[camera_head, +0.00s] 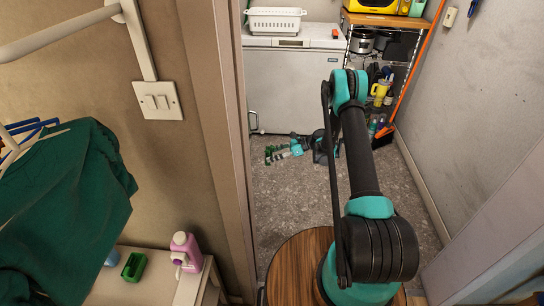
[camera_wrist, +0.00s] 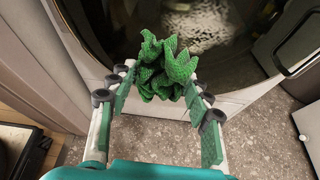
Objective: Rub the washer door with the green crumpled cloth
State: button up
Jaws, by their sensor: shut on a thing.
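The green crumpled cloth (camera_wrist: 168,66) is bunched between the fingertips of my gripper (camera_wrist: 158,92), which is shut on it in the wrist view. The washer door (camera_wrist: 232,45) is round with dark glass and a grey rim, at the top of the wrist view. The cloth overlaps the lower part of the door; I cannot tell whether it touches. In the head view my gripper (camera_head: 278,152) is small, low over the floor beyond the doorway, pointing left. The washer does not show there, and the cloth cannot be made out clearly.
A doorway frame (camera_head: 216,120) stands left of my arm. A white chest appliance (camera_head: 288,85) is at the back, with a shelf of goods at the right. A pink bottle (camera_head: 185,250) stands on a white bench at lower left. Grey floor (camera_head: 290,195) is clear below my arm.

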jog(key=shift+s+a+f, duration=0.1)
jog(key=shift+a+f, duration=0.1)
jog(key=shift+a, duration=2.95)
jog(key=shift+a, duration=1.05)
jog(key=shift+w, duration=0.2)
jog(key=w, duration=1.2)
jog(key=shift+d, duration=0.2)
jog(key=shift+s, duration=0.1)
jog(key=s, duration=0.8)
